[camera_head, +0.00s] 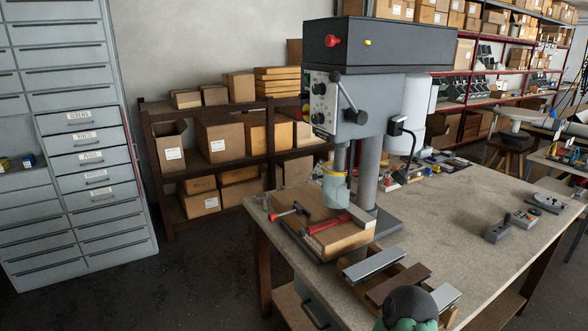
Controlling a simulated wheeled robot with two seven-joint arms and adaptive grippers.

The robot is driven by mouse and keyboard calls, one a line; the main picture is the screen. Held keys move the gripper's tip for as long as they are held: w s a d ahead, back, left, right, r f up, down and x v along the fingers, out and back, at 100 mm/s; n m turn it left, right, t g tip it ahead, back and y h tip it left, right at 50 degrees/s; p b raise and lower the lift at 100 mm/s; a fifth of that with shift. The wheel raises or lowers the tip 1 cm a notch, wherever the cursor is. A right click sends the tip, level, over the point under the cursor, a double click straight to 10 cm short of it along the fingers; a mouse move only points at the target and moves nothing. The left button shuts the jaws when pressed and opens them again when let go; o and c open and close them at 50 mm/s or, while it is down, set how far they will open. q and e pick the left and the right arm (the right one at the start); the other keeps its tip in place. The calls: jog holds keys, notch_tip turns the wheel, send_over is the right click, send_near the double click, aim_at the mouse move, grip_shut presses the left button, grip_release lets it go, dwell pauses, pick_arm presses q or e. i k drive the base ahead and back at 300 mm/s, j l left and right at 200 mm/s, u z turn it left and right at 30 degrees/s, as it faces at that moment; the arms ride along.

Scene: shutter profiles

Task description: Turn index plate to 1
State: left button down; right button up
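I cannot clearly make out an index plate or any number on one. Several small grey fixtures stand on the right part of the workbench: a block-like one (497,232), a middle one (521,217) and a flatter one with a rounded top (546,202); their markings are too small to read. The drill press (377,100) stands at the back of the bench. A wooden block (338,239) with red-handled clamps lies under its chuck. Neither gripper's fingers show. A dark dome with green parts (408,305) is at the bottom edge; I cannot tell what it belongs to.
The workbench (450,210) has free room between the drill press and the grey fixtures. Grey and brown profiles (373,264) lie on wooden supports at its front edge. A drawer cabinet (75,140) stands left. Shelves with cardboard boxes (220,138) stand behind.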

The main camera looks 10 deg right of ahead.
aim_at(545, 200)
jog(key=z, duration=2)
jog(key=i+l+z, duration=0.25)
jog(key=i+z, duration=0.15)
jog(key=i+l+z, duration=0.1)
jog(key=i, duration=0.85)
jog(key=i+l+z, duration=0.15)
jog(key=i, duration=0.8)
jog(key=i+l+u, duration=0.1)
jog(key=i+u, duration=0.35)
jog(key=i+l+u, duration=0.25)
jog(key=u, duration=0.25)
jog(key=i+l+u, duration=0.25)
jog(key=u, duration=0.2)
jog(key=i+l+u, duration=0.2)
jog(key=l+u, duration=0.3)
